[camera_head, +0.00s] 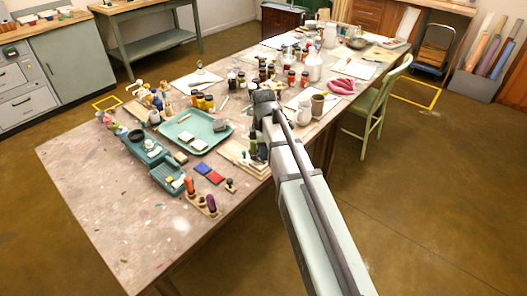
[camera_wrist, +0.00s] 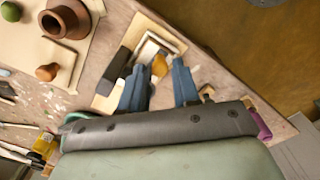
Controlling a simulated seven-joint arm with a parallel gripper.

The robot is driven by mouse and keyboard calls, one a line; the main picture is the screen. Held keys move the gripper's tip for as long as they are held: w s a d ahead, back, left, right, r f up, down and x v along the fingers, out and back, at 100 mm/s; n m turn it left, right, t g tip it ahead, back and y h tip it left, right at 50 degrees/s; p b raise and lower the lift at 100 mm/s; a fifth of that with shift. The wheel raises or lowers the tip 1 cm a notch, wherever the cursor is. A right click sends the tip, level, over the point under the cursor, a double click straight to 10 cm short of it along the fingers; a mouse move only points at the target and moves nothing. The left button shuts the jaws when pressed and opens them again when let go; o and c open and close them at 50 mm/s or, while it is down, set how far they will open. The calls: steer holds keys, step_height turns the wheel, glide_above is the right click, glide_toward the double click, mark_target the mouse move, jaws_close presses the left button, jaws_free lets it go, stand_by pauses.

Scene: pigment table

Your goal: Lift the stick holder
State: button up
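My gripper (camera_wrist: 160,76) is open in the wrist view, its two blue fingers spread over a tan board near the table edge. An amber rounded piece (camera_wrist: 159,65) shows between the fingertips; I cannot tell whether they touch it. A dark block (camera_wrist: 114,72) and a pale framed piece (camera_wrist: 152,48) lie on the board just beyond the fingers. I cannot tell which piece is the stick holder. In the head view the gripper hangs over the table's right edge, partly hidden by my arm. A wooden rack (camera_head: 208,208) with orange and purple upright handles stands at the near edge.
A teal tray (camera_head: 198,133) lies left of the gripper, with red and blue pads (camera_head: 209,173) nearer. In the wrist view, a terracotta pot (camera_wrist: 65,22) stands left. The table's near left is clear.

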steer(key=shift+f, duration=0.25)
jaws_close()
